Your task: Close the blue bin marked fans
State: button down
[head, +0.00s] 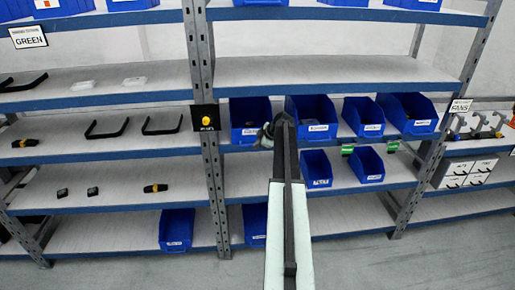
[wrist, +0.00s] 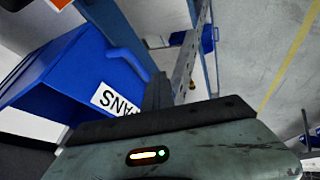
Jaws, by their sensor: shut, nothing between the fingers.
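A blue bin (wrist: 60,75) fills the left of the wrist view, its white label reading "ANS" upside down with the first letter cut off or hidden. My gripper (wrist: 157,95) is shut and empty, its dark fingers just right of this label. I cannot tell whether they touch the bin. In the head view my gripper (head: 270,132) is in front of the middle shelf, between two large blue bins. I cannot tell which of the left bin (head: 240,110) and the right bin (head: 311,112) is the one marked fans, as their labels are too small to read.
More blue bins stand to the right (head: 363,112) and on the shelf below (head: 316,168). A metal upright (head: 200,90) with a dark tag stands left of my gripper. A shelf sign (head: 460,106) at right reads FANS. Grey floor lies below.

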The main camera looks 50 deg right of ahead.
jog(key=shift+w+r, duration=0.1)
dwell(0.3)
jog(key=s+a+r+p, duration=0.2)
jog(key=s+r+p, duration=0.4)
jog(key=s, duration=0.3)
jog(key=shift+s+a+r+p, duration=0.25)
jog(key=shift+s+r+p, duration=0.1)
jog(key=shift+p, duration=0.15)
